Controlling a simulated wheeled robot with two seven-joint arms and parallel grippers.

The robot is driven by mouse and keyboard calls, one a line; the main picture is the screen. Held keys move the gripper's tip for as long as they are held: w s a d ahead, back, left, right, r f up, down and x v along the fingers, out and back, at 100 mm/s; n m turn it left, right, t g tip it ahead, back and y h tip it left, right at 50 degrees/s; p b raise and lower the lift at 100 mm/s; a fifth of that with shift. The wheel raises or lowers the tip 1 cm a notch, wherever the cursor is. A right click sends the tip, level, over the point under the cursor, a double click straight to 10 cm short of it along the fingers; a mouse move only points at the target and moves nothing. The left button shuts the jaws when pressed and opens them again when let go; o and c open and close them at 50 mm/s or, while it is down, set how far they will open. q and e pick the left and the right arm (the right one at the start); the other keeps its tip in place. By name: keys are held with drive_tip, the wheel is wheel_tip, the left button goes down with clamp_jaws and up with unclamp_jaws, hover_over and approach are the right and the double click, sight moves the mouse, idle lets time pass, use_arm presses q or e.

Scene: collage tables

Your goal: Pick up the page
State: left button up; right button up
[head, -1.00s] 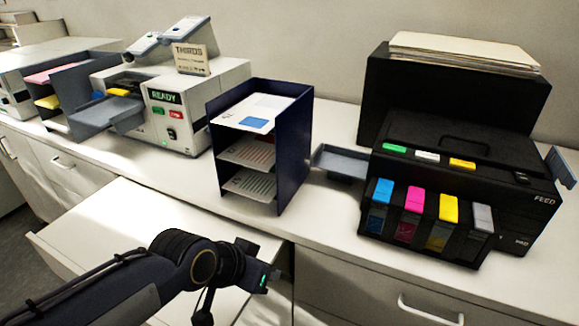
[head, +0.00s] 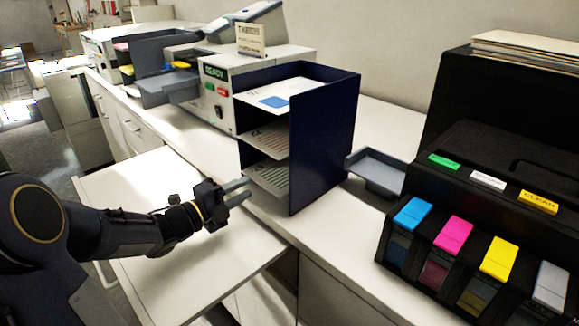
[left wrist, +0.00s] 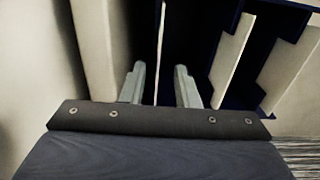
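A dark blue three-tier organizer (head: 325,150) stands on the counter with a page on each tier. The top page (head: 285,93) has a blue square, the middle page (head: 268,138) reddish lines and the bottom page (head: 272,178) grey-green lines. My left gripper (head: 249,190) is in front of the bottom tier, its fingers open and pointing at it. In the left wrist view the fingers (left wrist: 160,68) are apart, and a thin pale edge (left wrist: 160,45), seemingly the bottom page's, runs between them; I cannot tell if they touch it. My right gripper is out of view.
A small grey tray (head: 378,172) and a black printer (head: 500,170) with coloured cartridges stand to the right. A white machine marked READY (head: 215,90) stands behind the organizer on the left.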

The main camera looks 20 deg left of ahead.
sight(257, 180)
use_arm(q)
drive_tip(key=p+x, duration=0.1)
drive_tip(key=x, duration=0.4)
drive_tip(key=shift+w+a, duration=0.1)
drive_tip(key=shift+w, duration=0.1)
drive_tip(key=shift+f, duration=0.1)
drive_tip(key=shift+c, duration=0.5)
clamp_jaws()
